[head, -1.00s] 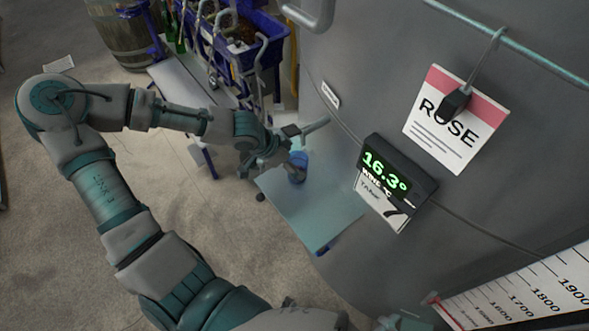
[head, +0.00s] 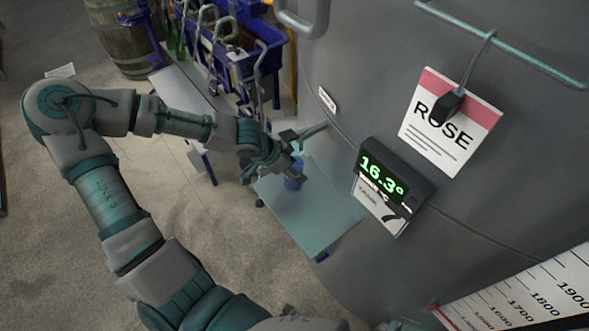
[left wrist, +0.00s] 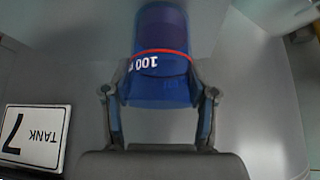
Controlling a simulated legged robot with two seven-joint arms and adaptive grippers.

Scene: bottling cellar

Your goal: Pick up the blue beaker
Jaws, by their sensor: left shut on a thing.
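The blue beaker (head: 293,179) is at the small grey-blue table beside the tank. In the left wrist view the beaker (left wrist: 161,50) is see-through blue with a red band and white "100" marking. My left gripper (head: 291,160) reaches it from the upper left. In the left wrist view the two fingers of my left gripper (left wrist: 163,95) are on either side of the beaker's near end, shut on it. I cannot tell whether the beaker's base touches the table. My right gripper is not in view.
The small table (head: 315,215) is otherwise clear. The large grey tank (head: 460,215) stands close on the right, with a temperature display (head: 392,178) and a ROSE tag (head: 450,125). Blue crates (head: 235,60) and a barrel (head: 122,45) are at the back.

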